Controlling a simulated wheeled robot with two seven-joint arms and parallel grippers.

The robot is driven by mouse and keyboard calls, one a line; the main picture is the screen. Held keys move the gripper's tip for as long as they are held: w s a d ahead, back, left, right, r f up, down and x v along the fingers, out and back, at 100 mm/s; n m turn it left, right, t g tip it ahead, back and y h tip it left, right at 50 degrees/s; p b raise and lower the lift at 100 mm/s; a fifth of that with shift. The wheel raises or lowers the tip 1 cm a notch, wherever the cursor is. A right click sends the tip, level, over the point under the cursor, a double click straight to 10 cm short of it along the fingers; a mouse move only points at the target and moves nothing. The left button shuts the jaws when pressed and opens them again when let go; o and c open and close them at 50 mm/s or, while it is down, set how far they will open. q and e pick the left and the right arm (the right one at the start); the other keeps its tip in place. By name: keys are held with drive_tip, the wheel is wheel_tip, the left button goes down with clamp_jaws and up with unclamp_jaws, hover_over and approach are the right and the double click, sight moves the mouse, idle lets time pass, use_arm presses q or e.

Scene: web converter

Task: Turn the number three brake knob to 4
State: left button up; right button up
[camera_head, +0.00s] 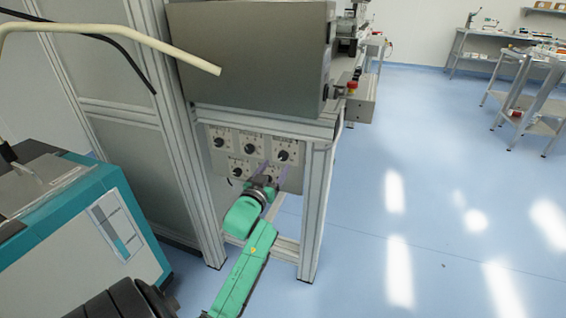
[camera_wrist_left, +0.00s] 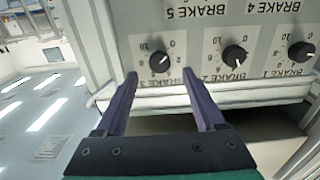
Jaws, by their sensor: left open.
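The brake panel (camera_head: 212,160) on the machine's lower frame carries several black knobs on white dials. The brake 3 knob (camera_head: 283,155) is the right one in the upper row. In the left wrist view, where the panel looks upside down, the brake 3 knob (camera_wrist_left: 159,62) is the left one above its label. Its pale mark leans toward the upper right; the exact number is unclear. My left gripper (camera_head: 275,170) is open, its purple fingers pointing at the panel. In the wrist view its fingertips (camera_wrist_left: 160,75) are on either side of this knob, apart from it.
The brake 2 knob (camera_wrist_left: 235,57) and brake 1 knob (camera_wrist_left: 301,51) sit beside it. A frame rail (camera_wrist_left: 235,93) runs along the panel edge. A frame post (camera_head: 318,205) stands right of the panel. A teal and grey cabinet (camera_head: 75,235) stands at left.

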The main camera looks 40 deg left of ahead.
sight(282, 158)
use_arm(q)
drive_tip(key=x, duration=0.5)
drive_tip(key=shift+w+a+b, duration=0.1)
drive_tip(key=shift+w+b, duration=0.2)
drive_tip(key=shift+w, duration=0.05)
drive_tip(key=shift+f, duration=0.1)
clamp_jaws()
use_arm(e)
drive_tip(key=shift+w+a+r, duration=0.15)
drive_tip(key=shift+w+r, duration=0.2)
drive_tip(key=shift+w, duration=0.35)
